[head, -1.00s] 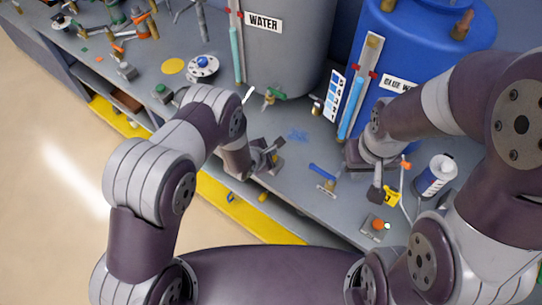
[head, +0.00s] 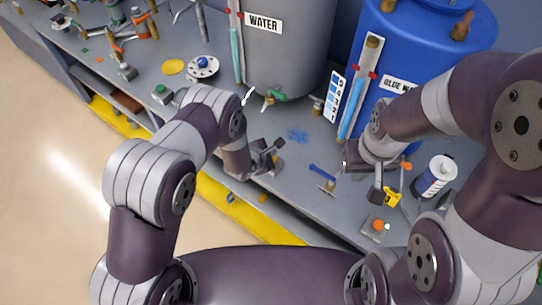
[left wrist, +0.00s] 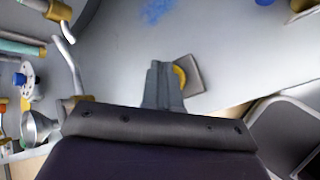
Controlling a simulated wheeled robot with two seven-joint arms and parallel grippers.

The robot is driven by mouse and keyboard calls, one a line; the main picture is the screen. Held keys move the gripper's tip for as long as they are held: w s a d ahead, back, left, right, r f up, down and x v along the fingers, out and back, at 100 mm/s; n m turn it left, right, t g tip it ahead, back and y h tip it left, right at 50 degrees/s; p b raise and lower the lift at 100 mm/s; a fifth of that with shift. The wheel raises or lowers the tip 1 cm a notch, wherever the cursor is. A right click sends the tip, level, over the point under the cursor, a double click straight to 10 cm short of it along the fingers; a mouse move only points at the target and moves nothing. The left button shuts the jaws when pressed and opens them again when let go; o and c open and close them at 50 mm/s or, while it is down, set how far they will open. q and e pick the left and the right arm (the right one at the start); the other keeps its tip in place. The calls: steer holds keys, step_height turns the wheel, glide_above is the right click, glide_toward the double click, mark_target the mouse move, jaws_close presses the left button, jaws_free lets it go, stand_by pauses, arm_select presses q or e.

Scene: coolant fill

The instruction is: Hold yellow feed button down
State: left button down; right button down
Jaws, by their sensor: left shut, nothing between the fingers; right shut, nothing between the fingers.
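The yellow feed button (left wrist: 181,76) shows in the left wrist view as a yellow disc on a small grey plate (left wrist: 194,72). My left gripper (left wrist: 163,72) is shut and empty, and its fingers cover the left part of the button. Whether the fingertips touch or press the button, I cannot tell. In the head view my left gripper (head: 271,150) is over the plate near the bench's front edge and hides the button. My right gripper (head: 374,187) is shut and empty, further right above the bench.
A grey WATER tank (head: 285,60) and a blue tank (head: 425,65) stand behind. A blue-handled tool (head: 321,171) lies between my grippers. A box with an orange button (head: 378,225) and a blue-white canister (head: 436,177) are at right. Bench surface between the grippers is mostly clear.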

stand_by(0.6)
arm_select(q)
steer(key=shift+f+b, duration=0.4)
steer(key=shift+f, duration=0.05)
steer(key=shift+f+b, duration=0.5)
stand_by(0.4)
stand_by(1.4)
steer(key=shift+r+p, duration=0.75)
steer(key=shift+r, duration=0.2)
step_height(320, 180, up, 5)
steer(key=p, duration=0.4)
steer(key=shift+r, duration=0.1)
